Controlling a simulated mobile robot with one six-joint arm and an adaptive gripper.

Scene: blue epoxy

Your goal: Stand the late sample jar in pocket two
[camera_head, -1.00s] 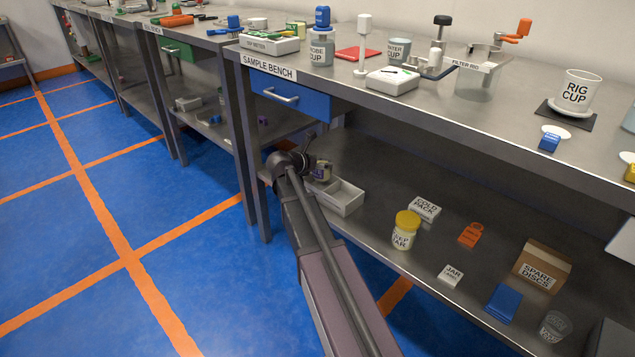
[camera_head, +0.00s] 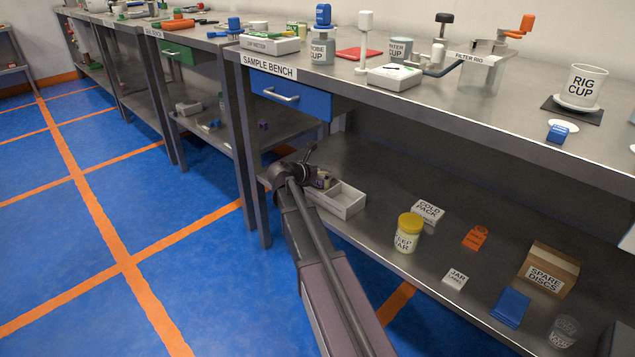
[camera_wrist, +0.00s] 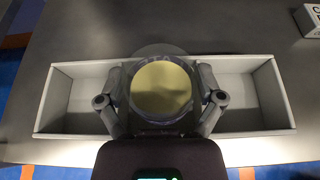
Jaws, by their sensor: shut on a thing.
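My gripper (camera_wrist: 166,92) is shut on a round jar with a dull yellow top (camera_wrist: 162,90), seen from above in the wrist view. In the head view the held jar (camera_head: 323,179) shows only in part beside my wrist, and its label is unreadable. The jar is over the middle of a long pale grey tray (camera_wrist: 80,68) on the lower shelf; the tray also shows in the head view (camera_head: 345,208). Bare tray floor shows left and right of the jar. The jar and fingers hide the tray's middle, so I cannot tell whether the jar touches its floor.
A yellow-lidded keep jar (camera_head: 407,236), a cold pack (camera_head: 428,211), an orange item (camera_head: 475,237), a jar labels box (camera_head: 455,278) and a spare discs box (camera_head: 547,271) stand right of the tray. The sample bench top (camera_head: 440,108) overhangs the shelf.

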